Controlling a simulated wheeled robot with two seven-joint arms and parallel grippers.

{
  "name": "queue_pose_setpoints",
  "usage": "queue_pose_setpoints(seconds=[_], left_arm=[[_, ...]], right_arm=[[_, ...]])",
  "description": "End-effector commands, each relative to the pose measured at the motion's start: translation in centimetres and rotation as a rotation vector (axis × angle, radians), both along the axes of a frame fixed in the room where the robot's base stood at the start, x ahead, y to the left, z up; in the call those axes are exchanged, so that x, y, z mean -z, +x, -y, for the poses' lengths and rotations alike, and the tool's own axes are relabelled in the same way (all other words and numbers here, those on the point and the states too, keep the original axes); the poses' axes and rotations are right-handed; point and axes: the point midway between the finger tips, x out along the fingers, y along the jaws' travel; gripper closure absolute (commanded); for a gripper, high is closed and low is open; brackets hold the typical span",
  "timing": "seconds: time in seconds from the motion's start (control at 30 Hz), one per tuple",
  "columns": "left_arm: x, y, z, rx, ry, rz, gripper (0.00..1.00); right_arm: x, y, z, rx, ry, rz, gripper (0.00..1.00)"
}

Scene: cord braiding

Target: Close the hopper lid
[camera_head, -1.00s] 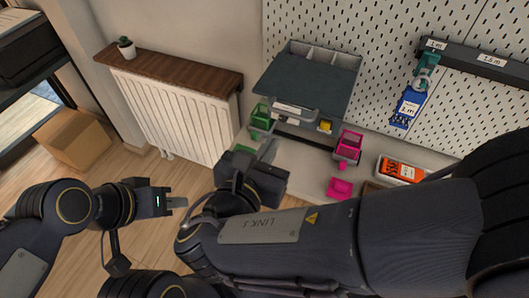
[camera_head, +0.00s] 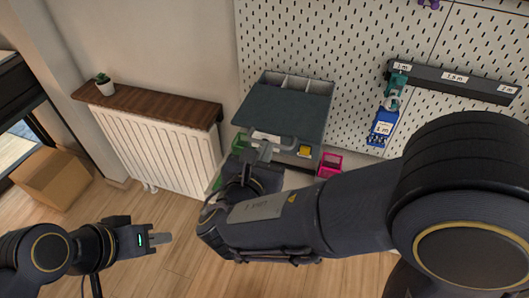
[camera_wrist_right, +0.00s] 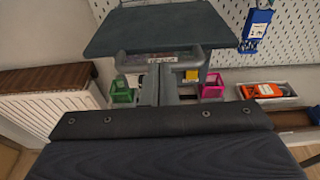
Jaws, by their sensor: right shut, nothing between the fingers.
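The hopper lid (camera_head: 283,108) is a dark grey-blue panel over the grey hopper. Pale compartments (camera_head: 296,82) show uncovered behind its far edge, so it does not cover the whole top. My right gripper (camera_head: 262,151) is at the lid's near edge, in front of the hopper's label. In the right wrist view its fingers (camera_wrist_right: 158,84) are shut and empty, below the lid (camera_wrist_right: 160,28), in front of the hopper front (camera_wrist_right: 135,60). I cannot tell whether they touch it. My left gripper (camera_head: 160,238) is over the floor, far from the hopper; its finger gap is unclear.
Green (camera_wrist_right: 122,92) and pink (camera_wrist_right: 213,86) bins sit below the hopper front. A blue tool (camera_head: 382,128) hangs from the pegboard at right. A radiator (camera_head: 165,150) with a wooden shelf and plant stands left. An orange item (camera_wrist_right: 263,90) lies in a tray at right.

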Motion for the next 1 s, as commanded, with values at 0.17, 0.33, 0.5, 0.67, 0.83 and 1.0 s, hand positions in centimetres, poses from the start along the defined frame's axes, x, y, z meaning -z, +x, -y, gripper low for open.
queue_pose_setpoints(seconds=[0.17,0.33,0.5,0.67,0.83,1.0], left_arm=[[0.4,0.0,0.0,0.000,0.000,0.000,0.76],[0.9,0.0,0.0,0.000,0.000,0.000,0.76],[1.1,0.0,0.0,0.000,0.000,0.000,0.76],[1.1,0.0,0.0,0.000,0.000,0.000,0.76],[1.1,0.0,0.0,0.000,0.000,0.000,0.76],[1.0,0.0,0.0,0.000,0.000,0.000,0.76]], right_arm=[[0.1,3.5,1.3,0.009,0.003,0.000,1.00],[0.2,7.5,2.6,0.008,0.003,0.000,1.00],[0.1,9.6,3.2,0.003,0.002,-0.001,1.00],[-0.1,9.9,3.3,0.002,-0.001,0.002,1.00],[-0.1,10.0,3.4,0.004,-0.001,0.004,1.00],[-0.4,9.9,3.3,0.005,-0.001,0.006,1.00]])
